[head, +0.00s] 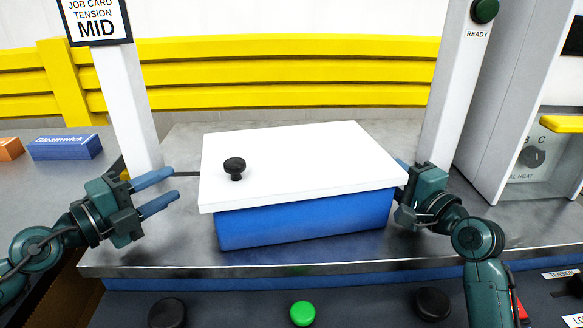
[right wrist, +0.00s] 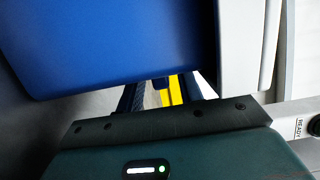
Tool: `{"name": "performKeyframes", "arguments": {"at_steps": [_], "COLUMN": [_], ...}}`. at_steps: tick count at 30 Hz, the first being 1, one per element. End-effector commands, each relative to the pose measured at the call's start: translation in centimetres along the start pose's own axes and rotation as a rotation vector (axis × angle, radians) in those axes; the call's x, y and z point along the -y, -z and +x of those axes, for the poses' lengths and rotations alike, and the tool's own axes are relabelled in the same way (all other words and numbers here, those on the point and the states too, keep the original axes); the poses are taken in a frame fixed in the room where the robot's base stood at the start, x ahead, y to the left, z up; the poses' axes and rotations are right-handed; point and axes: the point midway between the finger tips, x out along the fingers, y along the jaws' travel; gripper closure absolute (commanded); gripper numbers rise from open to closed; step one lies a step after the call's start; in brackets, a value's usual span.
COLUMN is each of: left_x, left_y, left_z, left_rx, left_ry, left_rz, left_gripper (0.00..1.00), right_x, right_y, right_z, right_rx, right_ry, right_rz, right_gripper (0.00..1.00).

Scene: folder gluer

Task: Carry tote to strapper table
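The tote is a blue box (head: 305,218) with a white lid (head: 310,160) and a black knob (head: 235,168) at the lid's left. It appears to rest on the grey metal table (head: 150,240) between two pale posts, turned slightly. My left gripper (head: 156,191) is open and empty, left of the tote and apart from it, fingers pointing towards it. My right gripper (head: 402,180) is close against the tote's right end. In the right wrist view, the blue tote wall (right wrist: 110,40) hides its fingertips, and a gap shows between its fingers (right wrist: 168,92). Contact cannot be told.
A READY post (head: 450,90) stands behind the right gripper and a MID sign post (head: 125,95) behind the left. Yellow rails (head: 280,70) run along the back. Buttons, one green (head: 302,313), line the front panel. A blue carton (head: 65,147) lies at left.

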Motion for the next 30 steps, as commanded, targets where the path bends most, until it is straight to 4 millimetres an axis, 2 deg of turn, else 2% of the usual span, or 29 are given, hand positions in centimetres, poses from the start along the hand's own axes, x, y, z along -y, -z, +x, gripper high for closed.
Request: {"name": "performKeyframes", "arguments": {"at_steps": [9, 15, 20, 30], "left_x": [0.1, 0.2, 0.2, 0.7], "left_y": [0.0, 0.0, 0.0, 0.0], "left_z": [0.0, 0.0, 0.1, 0.1], "left_rx": [-0.001, -0.001, -0.001, -0.001], "left_ry": [0.002, 0.002, 0.002, 0.003], "left_rz": [0.000, 0.000, 0.000, 0.001], "left_gripper": [0.64, 0.64, 0.64, 0.64], "right_x": [-0.2, -0.2, -0.1, 0.4], "right_y": [-0.2, -0.2, -0.2, -0.2], "right_z": [-6.8, -9.5, -10.2, -10.2], "right_rx": [0.001, 0.002, 0.003, 0.003], "right_ry": [-0.003, -0.002, -0.001, 0.000], "right_rz": [-0.001, 0.000, -0.001, 0.000], "right_gripper": [0.64, 0.64, 0.64, 0.64]}}
